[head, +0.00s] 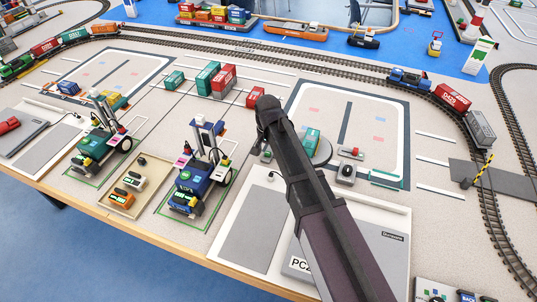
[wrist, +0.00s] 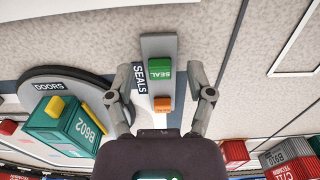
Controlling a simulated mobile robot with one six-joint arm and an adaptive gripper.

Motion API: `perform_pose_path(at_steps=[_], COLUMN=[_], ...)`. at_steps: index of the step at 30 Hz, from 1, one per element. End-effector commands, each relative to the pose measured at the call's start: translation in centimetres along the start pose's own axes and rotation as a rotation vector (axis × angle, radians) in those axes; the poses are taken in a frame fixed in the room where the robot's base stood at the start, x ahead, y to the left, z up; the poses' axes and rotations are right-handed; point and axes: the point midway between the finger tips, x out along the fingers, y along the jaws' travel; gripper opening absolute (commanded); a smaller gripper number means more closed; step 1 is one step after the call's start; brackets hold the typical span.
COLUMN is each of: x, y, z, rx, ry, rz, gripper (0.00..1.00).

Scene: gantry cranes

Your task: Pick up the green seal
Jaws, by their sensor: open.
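The green seal (wrist: 160,70) is a small block marked SEAL on a narrow grey plate (wrist: 158,45) labelled SEALS in the wrist view. An orange seal (wrist: 162,104) sits on the same plate, nearer my gripper. My gripper (wrist: 160,97) is open and empty in its jaws, with one finger on each side of the plate. The height above the plate is hard to tell. In the head view, my arm hides the gripper and most of this spot.
A round platform (wrist: 40,82) marked DOORS carries a teal container (wrist: 68,125) beside the plate. Red (wrist: 233,153) and grey (wrist: 280,153) containers stand at the wrist view's lower right. Two wheeled crane models (head: 100,135) (head: 200,170) stand left of my arm.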

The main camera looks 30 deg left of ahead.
Motion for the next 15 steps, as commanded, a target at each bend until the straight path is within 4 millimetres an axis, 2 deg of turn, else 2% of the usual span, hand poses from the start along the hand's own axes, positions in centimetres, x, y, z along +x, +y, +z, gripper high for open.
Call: perform_pose_path(at_steps=[2,6,9,15], x=[0.0,0.0,0.0,0.01], y=[-0.01,-0.01,-0.01,-0.01], z=[0.0,0.01,0.01,0.01], rx=[0.0,0.0,0.0,0.0], ry=[0.0,0.0,0.0,0.0], rz=[0.0,0.0,0.0,0.0], gripper=[0.69,0.32,0.1,0.08])
